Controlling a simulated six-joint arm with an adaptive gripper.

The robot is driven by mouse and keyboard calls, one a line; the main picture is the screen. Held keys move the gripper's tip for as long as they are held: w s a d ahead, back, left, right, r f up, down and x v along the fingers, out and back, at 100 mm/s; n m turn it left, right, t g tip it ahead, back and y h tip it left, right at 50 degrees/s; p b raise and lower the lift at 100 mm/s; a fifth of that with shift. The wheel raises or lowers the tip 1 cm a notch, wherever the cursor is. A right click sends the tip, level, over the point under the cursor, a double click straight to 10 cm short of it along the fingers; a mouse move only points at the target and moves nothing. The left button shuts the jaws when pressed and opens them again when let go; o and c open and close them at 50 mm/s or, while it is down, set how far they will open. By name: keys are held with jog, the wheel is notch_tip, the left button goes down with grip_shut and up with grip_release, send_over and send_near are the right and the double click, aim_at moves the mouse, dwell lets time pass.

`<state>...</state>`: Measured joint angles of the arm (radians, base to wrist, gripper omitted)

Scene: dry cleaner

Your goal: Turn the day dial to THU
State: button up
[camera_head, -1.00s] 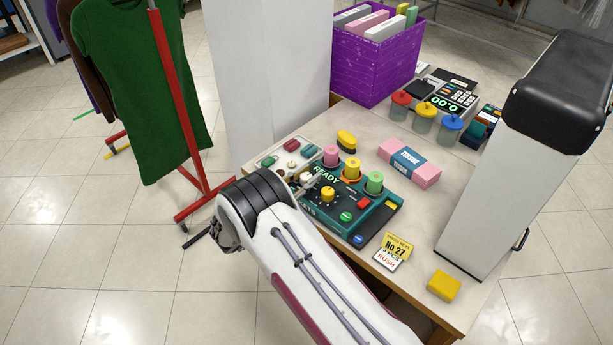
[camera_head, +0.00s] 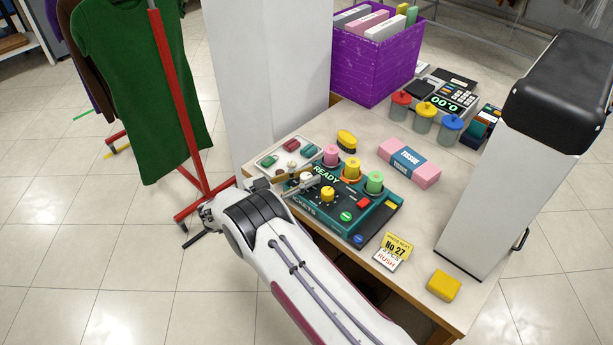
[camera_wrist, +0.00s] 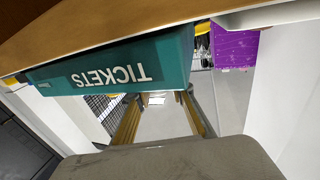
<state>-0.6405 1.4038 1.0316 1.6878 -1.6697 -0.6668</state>
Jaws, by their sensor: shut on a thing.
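In the wrist view the gold fingers (camera_wrist: 160,104) pass along the upside-down TICKETS front (camera_wrist: 110,74), and no dial markings show.
Pink, yellow and green cylinders (camera_head: 352,167) stand behind the dial. A tray (camera_head: 268,168) of small coloured items lies beyond my gripper. A tissue box (camera_head: 409,167), lidded jars (camera_head: 425,118) and a purple bin (camera_head: 372,62) stand farther back. A red clothes rack (camera_head: 172,110) is left.

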jog(key=shift+m+g+h, duration=0.8)
jog(key=shift+m+g, duration=0.3)
jog(key=shift+g, duration=0.6)
jog(key=o, duration=1.1)
jog(key=shift+o, duration=0.2)
jog(key=shift+a, duration=0.2)
jog(key=shift+v, duration=1.15)
jog(key=shift+s+a, duration=0.1)
jog(key=shift+r, duration=3.5)
